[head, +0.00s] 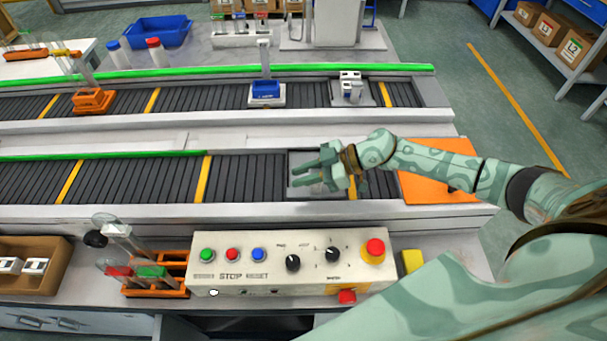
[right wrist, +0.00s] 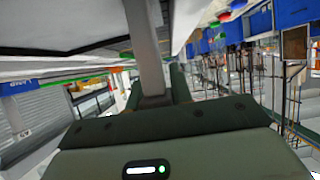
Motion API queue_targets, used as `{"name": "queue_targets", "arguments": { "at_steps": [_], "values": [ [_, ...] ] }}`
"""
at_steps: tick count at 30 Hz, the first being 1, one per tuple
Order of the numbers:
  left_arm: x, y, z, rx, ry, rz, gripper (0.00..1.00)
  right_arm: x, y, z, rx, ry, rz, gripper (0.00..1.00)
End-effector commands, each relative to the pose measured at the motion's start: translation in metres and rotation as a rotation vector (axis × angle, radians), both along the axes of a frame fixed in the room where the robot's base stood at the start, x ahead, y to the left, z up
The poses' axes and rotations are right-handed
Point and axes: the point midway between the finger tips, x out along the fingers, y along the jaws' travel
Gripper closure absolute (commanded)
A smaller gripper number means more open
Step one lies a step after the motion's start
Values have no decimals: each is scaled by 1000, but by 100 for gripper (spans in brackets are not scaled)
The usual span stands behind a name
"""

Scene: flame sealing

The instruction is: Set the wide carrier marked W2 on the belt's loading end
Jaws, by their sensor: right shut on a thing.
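My right gripper (head: 308,174) is over the right part of the near belt (head: 245,178), left of an orange panel (head: 425,187). It is shut on a grey upright post (right wrist: 148,45), which shows in the right wrist view. The post joins a wide, dark-edged plate, and I take this to be the wide carrier (head: 300,158). Its plate also fills the upper left of the right wrist view (right wrist: 75,22). My fingers cover much of it, and no W2 mark is legible. I cannot tell whether it touches the belt. My left gripper is not in view.
The far belt bears an orange carrier (head: 92,101), a blue carrier (head: 266,92) and a grey one (head: 350,90). A control box (head: 275,263) stands in front of the near belt, beside an orange rack (head: 165,270). The near belt is clear to the left.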

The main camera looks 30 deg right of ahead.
Motion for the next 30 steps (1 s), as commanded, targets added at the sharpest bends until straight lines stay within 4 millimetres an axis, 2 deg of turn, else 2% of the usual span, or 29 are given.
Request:
{"name": "queue_targets", "arguments": {
  "at_steps": [2, 3, 5, 6, 15, 17, 30],
  "values": [
    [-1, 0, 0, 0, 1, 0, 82, 1, 0, -1, 0, -4, 0, 100],
    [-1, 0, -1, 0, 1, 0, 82, 0, 0, -3, 0, 0, 0, 76],
    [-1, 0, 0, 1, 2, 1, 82, 0, 0, -2, 0, 0, 0, 59],
    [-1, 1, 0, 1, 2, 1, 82, 0, 0, -2, 0, 0, 0, 57],
    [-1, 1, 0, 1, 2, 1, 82, 0, 0, 1, 0, 0, 0, 57],
    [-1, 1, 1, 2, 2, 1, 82, -3, -5, 3, -1, 2, 0, 57],
    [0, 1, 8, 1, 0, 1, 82, -39, -81, 43, -3, 3, -2, 57]
  ]
}}
